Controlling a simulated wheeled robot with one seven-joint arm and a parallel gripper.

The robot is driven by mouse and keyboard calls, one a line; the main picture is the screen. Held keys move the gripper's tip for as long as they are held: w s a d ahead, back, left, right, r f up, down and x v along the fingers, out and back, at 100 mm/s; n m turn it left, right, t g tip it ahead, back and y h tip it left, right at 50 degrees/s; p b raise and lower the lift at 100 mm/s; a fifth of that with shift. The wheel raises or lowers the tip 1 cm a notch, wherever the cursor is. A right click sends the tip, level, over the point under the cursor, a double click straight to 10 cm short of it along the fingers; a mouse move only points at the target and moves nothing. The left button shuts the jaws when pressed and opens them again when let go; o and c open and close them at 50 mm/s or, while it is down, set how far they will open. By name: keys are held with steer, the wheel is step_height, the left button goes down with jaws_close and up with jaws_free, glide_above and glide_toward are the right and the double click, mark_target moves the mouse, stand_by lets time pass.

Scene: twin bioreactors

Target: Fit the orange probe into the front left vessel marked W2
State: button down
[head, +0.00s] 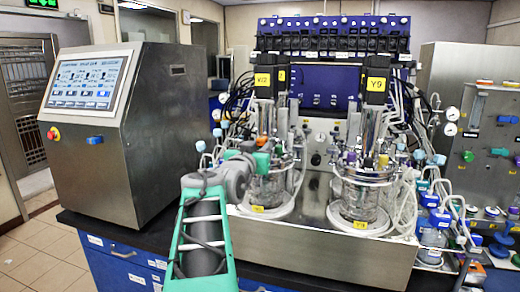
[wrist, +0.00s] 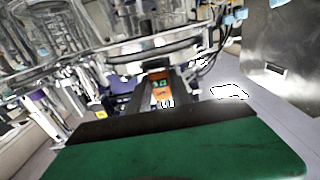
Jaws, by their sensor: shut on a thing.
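The front left vessel (head: 268,188) is a glass jar with a metal head plate, on the steel bench unit. A yellow tag, seemingly W2 (head: 262,79), is on the dark motor above it. My gripper (head: 256,160) is at the near left side of this vessel's top. In the wrist view my gripper (wrist: 160,98) has its dark fingers shut on the orange probe (wrist: 160,90), with a small green mark on it. An orange piece also shows at the gripper in the head view (head: 262,161). The probe's lower end and the port are hidden or unclear.
A second glass vessel (head: 362,198) stands to the right, under a motor tagged Y9 (head: 376,84). Tubes and cables crowd both vessel tops. A steel cabinet with a screen (head: 90,80) stands left. A valve panel (head: 490,140) with coloured knobs is on the right.

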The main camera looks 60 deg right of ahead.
steer(key=c, duration=1.1)
jaws_free()
steer(key=shift+a, duration=0.1)
steer(key=s+a+b, duration=0.1)
steer(key=a+b, duration=0.1)
steer(key=a, duration=0.5)
steer(key=shift+s+a, duration=0.15)
steer(key=shift+a, duration=0.15)
